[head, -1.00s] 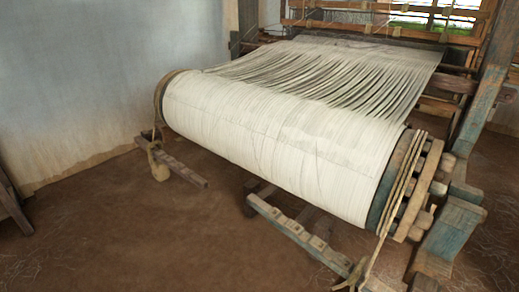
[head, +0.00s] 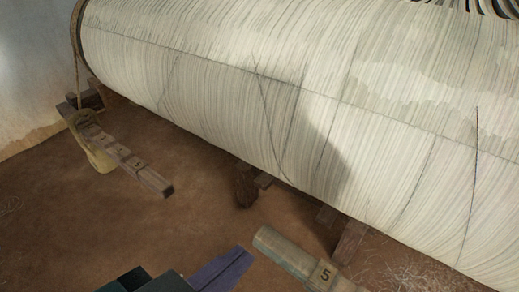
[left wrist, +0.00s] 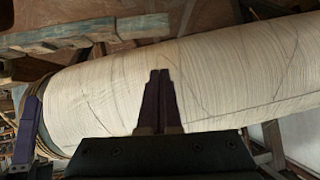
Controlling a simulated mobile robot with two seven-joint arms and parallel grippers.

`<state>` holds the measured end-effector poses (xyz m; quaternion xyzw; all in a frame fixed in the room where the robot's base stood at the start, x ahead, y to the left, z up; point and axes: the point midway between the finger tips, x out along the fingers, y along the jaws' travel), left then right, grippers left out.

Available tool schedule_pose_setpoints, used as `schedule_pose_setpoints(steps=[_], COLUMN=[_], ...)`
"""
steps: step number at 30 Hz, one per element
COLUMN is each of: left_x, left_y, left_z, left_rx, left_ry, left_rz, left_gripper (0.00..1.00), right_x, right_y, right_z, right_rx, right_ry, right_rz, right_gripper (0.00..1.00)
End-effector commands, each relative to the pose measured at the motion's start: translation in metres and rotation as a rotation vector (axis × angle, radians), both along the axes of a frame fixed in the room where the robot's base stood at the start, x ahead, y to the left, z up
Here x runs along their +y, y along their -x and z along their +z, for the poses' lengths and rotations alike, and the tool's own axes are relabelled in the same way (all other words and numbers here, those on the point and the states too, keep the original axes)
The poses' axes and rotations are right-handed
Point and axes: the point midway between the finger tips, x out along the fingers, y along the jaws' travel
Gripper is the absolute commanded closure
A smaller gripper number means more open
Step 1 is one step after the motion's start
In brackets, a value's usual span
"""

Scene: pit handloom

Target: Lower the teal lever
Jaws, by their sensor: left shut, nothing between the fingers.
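A greenish-grey lever (head: 290,258), marked with a dark 5, comes in at the bottom of the head view. It looks the closest to teal there; its far part is cut off by the frame edge. My left gripper (head: 238,258) is just left of the lever's rounded end, with its dark purple fingers together and empty. A gap shows between them in the picture. My right gripper is not identifiable.
The large white warp roll (head: 300,100) fills the upper head view. Wooden pieces (head: 348,240) stand under the roll. Bare brown floor (head: 130,225) lies open at lower left.

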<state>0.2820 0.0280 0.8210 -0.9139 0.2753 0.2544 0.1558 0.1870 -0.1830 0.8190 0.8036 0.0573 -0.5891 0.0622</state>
Motion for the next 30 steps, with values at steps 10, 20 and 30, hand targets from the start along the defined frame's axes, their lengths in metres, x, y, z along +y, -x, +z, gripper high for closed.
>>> schedule_pose_setpoints(steps=[10, 20, 30], left_x=[-0.032, -0.032, -0.031], left_y=[-0.055, -0.063, -0.063], left_z=[-0.045, -0.079, -0.08], left_rx=[-0.002, 0.0, 0.0], left_ry=[0.001, 0.0, 0.001], left_rz=[0.001, 0.0, 0.001], left_gripper=[1.0, 1.0, 1.0], right_x=[0.0, 0.0, 0.0], right_y=[0.0, -0.001, -0.002], right_z=[-0.033, -0.05, -0.049], right_rx=[0.0, -0.004, -0.005], right_ry=[0.0, 0.0, 0.0], right_rz=[0.0, 0.0, 0.001], right_gripper=[0.5, 0.5, 0.5])
